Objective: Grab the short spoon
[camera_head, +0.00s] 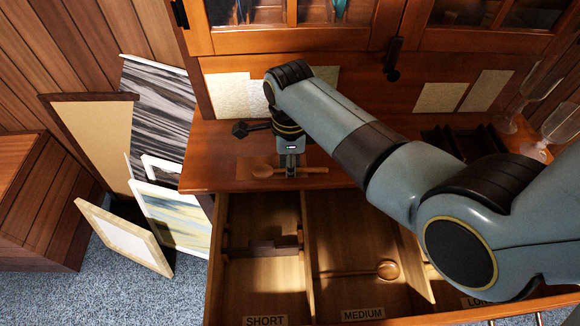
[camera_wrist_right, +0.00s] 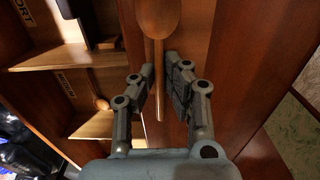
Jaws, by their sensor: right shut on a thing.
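A wooden spoon (camera_head: 263,171) lies at the front of the cabinet counter, its bowl to the left and its handle to the right. My right gripper (camera_head: 291,172) comes down over it from above. In the right wrist view, the fingers (camera_wrist_right: 160,90) are shut on the handle of this spoon (camera_wrist_right: 160,20), with the bowl beyond them. A second wooden spoon (camera_head: 387,270) lies in the drawer compartment labelled MEDIUM; it also shows in the right wrist view (camera_wrist_right: 100,102). My left gripper is not in view.
The open drawer below the counter has a SHORT compartment (camera_head: 262,300) with a dark wooden piece in it. A dark object (camera_head: 250,128) lies behind the gripper. A dark rack (camera_head: 455,142) and glasses (camera_head: 558,128) stand at right. Framed pictures (camera_head: 125,235) lean at left.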

